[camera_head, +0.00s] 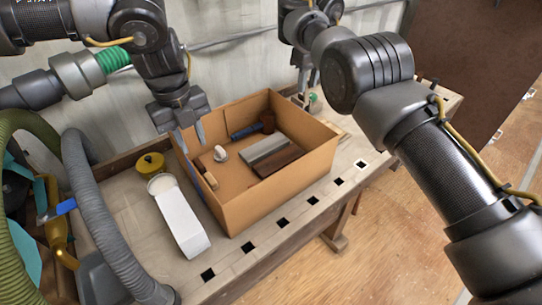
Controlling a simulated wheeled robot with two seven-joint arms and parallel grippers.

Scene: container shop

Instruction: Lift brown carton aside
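The brown carton (268,198) is an open-topped cardboard box on the workbench. Several items lie inside it, including a grey block, a dark brown block, a blue-handled tool and a small white piece. My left gripper (191,141) points down at the carton's left corner, its two fingers apart. I cannot tell whether the carton wall lies between them. My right gripper (306,91) is at the carton's far right side, close to the rim. My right arm partly hides it, and its finger gap is not clear.
Grey and green hoses (93,215) lie at the left. The workbench (262,240) has a front strip with dark square holes. Wooden floor is open at right.

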